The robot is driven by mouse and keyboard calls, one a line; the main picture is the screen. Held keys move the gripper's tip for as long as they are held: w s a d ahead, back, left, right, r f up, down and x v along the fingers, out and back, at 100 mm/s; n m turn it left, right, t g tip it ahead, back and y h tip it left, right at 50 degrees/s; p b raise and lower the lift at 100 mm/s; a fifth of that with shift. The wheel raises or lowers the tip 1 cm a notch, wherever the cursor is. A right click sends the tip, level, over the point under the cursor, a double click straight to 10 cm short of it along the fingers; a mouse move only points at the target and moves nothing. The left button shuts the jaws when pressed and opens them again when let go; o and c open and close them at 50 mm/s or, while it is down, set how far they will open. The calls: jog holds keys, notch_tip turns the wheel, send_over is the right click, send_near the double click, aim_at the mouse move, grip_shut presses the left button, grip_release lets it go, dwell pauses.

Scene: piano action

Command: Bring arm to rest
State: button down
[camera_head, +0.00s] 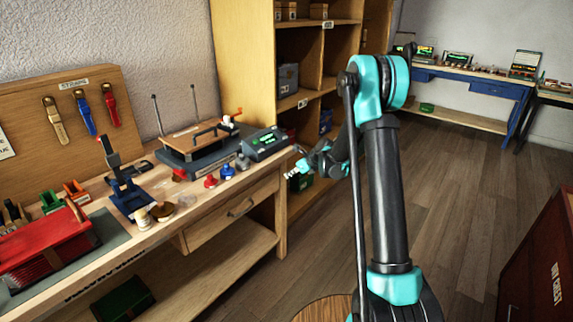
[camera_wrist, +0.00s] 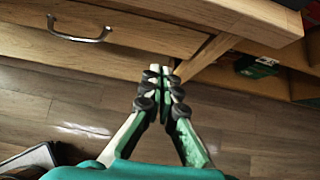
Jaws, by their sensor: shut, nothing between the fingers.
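My teal and black arm stands upright right of centre in the head view, bent over at its top. My gripper (camera_head: 294,174) shows small beyond the arm, near the right end of the workbench. In the wrist view my gripper (camera_wrist: 161,72) has its fingertips together and nothing between them. There it lies over the bench's wooden leg and the floor, apart from the drawer. Part of the forearm is hidden behind the upright link in the head view.
A dark red cabinet (camera_head: 540,255) is at the right. The wooden floor (camera_head: 460,185) between is clear.

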jog(key=s+d+r+n+h, duration=0.1)
jog(key=s+d+r+n, duration=0.2)
jog(key=s, duration=0.4)
jog(key=s+d+r+n+h, duration=0.1)
jog(key=s+d+r+n, duration=0.15)
jog(key=s+n, duration=0.3)
jog(key=s+d+r+n+h, duration=0.1)
jog(key=s+d+r+n, duration=0.1)
jog(key=s+d+n, duration=0.35)
jog(key=s+d+f+n+h, duration=0.1)
jog(key=s+d+n, duration=0.1)
jog(key=s, duration=0.6)
jog(key=s+d+f+n+g+h, duration=0.1)
jog(key=s+d+n, duration=0.2)
jog(key=s+n, duration=0.2)
jog(key=s+d+f+n+h, duration=0.1)
jog(key=s+d+n+h, duration=0.1)
jog(key=s, duration=1)
jog(key=shift+d+f+n, duration=0.15)
jog(key=shift+d+n, duration=0.35)
jog(key=shift+n, duration=0.7)
